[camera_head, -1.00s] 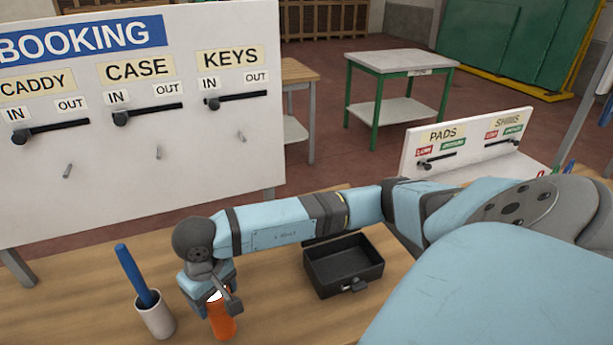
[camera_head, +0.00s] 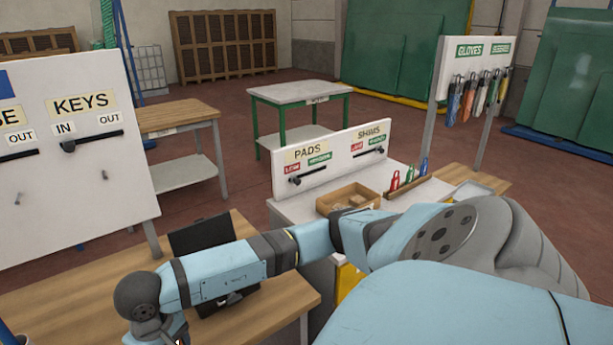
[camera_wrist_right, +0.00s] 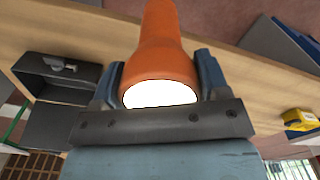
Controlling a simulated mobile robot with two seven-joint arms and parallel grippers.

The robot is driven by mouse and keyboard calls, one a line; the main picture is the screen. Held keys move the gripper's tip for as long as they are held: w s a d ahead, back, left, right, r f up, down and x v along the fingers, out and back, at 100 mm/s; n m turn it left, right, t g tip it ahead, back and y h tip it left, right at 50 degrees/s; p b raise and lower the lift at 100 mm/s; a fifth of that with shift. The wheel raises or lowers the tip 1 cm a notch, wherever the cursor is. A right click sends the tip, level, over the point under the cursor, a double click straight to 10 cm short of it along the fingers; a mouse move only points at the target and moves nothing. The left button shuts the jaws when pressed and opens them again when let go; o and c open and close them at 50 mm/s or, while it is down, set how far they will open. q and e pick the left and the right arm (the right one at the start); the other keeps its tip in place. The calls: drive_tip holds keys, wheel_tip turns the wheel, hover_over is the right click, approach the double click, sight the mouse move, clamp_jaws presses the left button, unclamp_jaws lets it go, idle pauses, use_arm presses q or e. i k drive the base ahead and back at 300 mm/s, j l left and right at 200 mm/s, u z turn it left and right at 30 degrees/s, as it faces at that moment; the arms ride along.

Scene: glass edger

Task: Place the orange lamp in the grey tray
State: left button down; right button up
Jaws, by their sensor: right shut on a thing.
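The orange lamp (camera_wrist_right: 160,35) is in the right wrist view, its bright white end toward the camera. My right gripper (camera_wrist_right: 160,75) is shut on it, one finger at each side. In the head view my right gripper (camera_head: 168,335) is at the bottom left edge, mostly cut off, and the lamp's body is out of that picture. A pale grey tray (camera_head: 476,188) lies at the right in the head view, on the far side of my arm, which partly covers it. My left gripper is not in view.
An open black case (camera_head: 200,233) stands on the wooden table (camera_head: 70,290), partly behind my arm. A wooden box (camera_head: 348,198) with small pieces, several coloured tags (camera_head: 408,178) and a PADS/SHIMS board (camera_head: 330,157) stand beside the tray. A KEYS board (camera_head: 85,150) rises at the left.

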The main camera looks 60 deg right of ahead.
sight(473, 194)
drive_tip(key=z, duration=3)
drive_tip(key=i+z, duration=0.15)
drive_tip(key=z, duration=0.2)
drive_tip(key=i+z, duration=0.15)
drive_tip(key=z, duration=0.15)
drive_tip(key=i+z, duration=0.15)
drive_tip(key=z, duration=0.2)
drive_tip(key=i+j, duration=0.2)
drive_tip(key=i, duration=0.2)
drive_tip(key=i+j, duration=0.2)
drive_tip(key=i, duration=0.15)
drive_tip(key=i+j, duration=0.2)
drive_tip(key=i, duration=3.05)
drive_tip(key=i+l+u, duration=0.1)
drive_tip(key=i, duration=1.35)
drive_tip(key=u, duration=0.45)
drive_tip(key=i+l+u, duration=0.1)
drive_tip(key=u, duration=0.35)
drive_tip(key=i+u, duration=0.1)
drive_tip(key=u, duration=0.35)
